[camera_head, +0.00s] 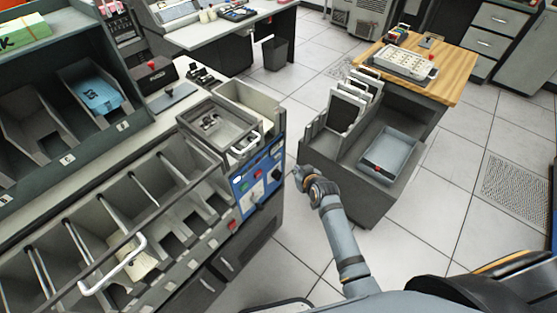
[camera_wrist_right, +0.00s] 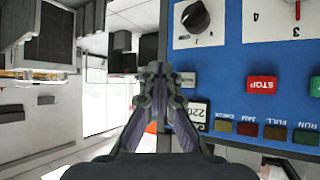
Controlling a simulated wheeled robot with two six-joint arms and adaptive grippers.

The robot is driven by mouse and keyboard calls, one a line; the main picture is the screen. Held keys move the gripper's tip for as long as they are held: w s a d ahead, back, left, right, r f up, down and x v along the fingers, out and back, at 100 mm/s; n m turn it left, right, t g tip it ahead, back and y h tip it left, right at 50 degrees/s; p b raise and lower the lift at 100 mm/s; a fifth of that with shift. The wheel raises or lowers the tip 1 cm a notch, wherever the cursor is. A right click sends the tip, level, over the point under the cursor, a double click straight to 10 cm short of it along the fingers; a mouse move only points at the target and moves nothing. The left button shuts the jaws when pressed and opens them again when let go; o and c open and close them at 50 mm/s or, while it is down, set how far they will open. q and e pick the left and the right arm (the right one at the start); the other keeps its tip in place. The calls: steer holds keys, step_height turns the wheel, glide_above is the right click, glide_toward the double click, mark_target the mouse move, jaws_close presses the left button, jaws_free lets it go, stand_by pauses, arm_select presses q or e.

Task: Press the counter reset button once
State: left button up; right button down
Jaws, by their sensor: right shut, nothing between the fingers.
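The blue control panel (camera_head: 240,188) is on the end of the grey card sorter in the head view. In the right wrist view the panel (camera_wrist_right: 250,60) appears upside down, with a black knob (camera_wrist_right: 195,16), a red STOP button (camera_wrist_right: 261,85) and a row of small coloured indicators. A counter display (camera_wrist_right: 199,112) shows beside my right finger, partly hidden by it. A small grey button (camera_wrist_right: 186,80) lies next to the fingertips; I cannot read a label on it. My right gripper (camera_head: 303,177) is shut and empty, close to the panel; contact cannot be told. My left gripper is out of view.
The sorter's open pockets (camera_head: 130,215) run along the left. A dark cart with card trays (camera_head: 388,155) stands right of my right gripper, before a wooden-topped table (camera_head: 445,75). Tiled floor (camera_head: 430,225) is clear at the right.

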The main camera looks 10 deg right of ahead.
mark_target(277, 157)
steer(key=w+a, duration=0.1)
steer(key=w, duration=0.1)
steer(key=w+a+b, duration=0.1)
steer(key=w+a, duration=0.1)
stand_by(1.5)
steer(key=shift+w+a, duration=0.3)
steer(key=shift+w+a, duration=0.3)
steer(key=shift+w, duration=0.05)
stand_by(0.8)
steer(key=shift+d+r, duration=0.1)
steer(key=shift+s+d+p, duration=0.45)
steer(key=shift+s+p, duration=0.25)
steer(key=shift+p, duration=0.1)
